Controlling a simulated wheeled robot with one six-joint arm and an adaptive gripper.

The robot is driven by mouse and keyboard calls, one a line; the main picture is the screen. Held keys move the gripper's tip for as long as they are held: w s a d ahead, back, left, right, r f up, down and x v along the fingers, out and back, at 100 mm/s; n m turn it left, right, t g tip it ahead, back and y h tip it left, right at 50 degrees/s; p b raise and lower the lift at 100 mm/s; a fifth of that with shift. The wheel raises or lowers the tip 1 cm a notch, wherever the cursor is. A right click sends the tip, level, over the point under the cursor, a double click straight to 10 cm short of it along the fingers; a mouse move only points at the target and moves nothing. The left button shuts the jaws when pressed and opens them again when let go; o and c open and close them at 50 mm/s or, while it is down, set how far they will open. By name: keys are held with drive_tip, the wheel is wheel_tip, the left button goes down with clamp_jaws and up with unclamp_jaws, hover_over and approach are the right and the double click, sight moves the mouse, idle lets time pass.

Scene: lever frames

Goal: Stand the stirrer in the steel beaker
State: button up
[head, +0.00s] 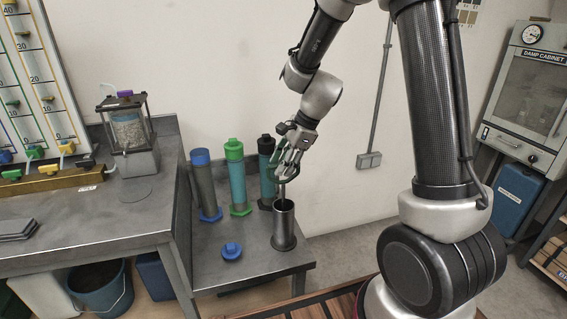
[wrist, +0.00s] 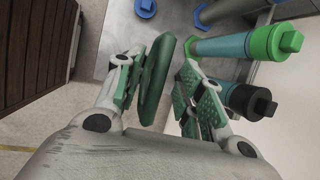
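The steel beaker (head: 284,228) is a tall grey metal cylinder with a wide foot, standing upright near the right edge of the low bench. My gripper (head: 287,168) is above it, pointing down. A thin grey stirrer rod (head: 283,190) hangs below my fingers, roughly upright, its lower end at the beaker's mouth. I cannot tell whether the tip is inside the rim or just above or behind it. The beaker is not clear there.
Capped tubes in blue (head: 203,184), green (head: 237,176) and black (head: 266,168) stand behind the beaker. A loose blue cap (head: 231,251) lies to its left. A taller workbench (head: 85,215) is at left. The low bench (head: 257,262) has bare space around the beaker.

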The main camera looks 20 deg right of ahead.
drive_tip(key=v, duration=1.2)
drive_tip(key=shift+a, duration=0.1)
idle(0.4)
drive_tip(key=s+d+r+n+h, duration=0.1)
drive_tip(key=s+d+r+n, duration=0.1)
drive_tip(key=s+n, duration=0.4)
drive_tip(key=s+d+r+n+t+h, duration=0.1)
drive_tip(key=s+d+n, duration=0.4)
drive_tip(key=s, duration=0.5)
drive_tip(key=s+d+r+n+t+h, duration=0.1)
drive_tip(key=s+d+r+n+h, duration=0.1)
drive_tip(key=s+n, duration=0.4)
drive_tip(key=shift+s+d+r+n+h, duration=0.3)
drive_tip(key=shift+s+d+r, duration=0.4)
drive_tip(key=shift+s, duration=0.45)
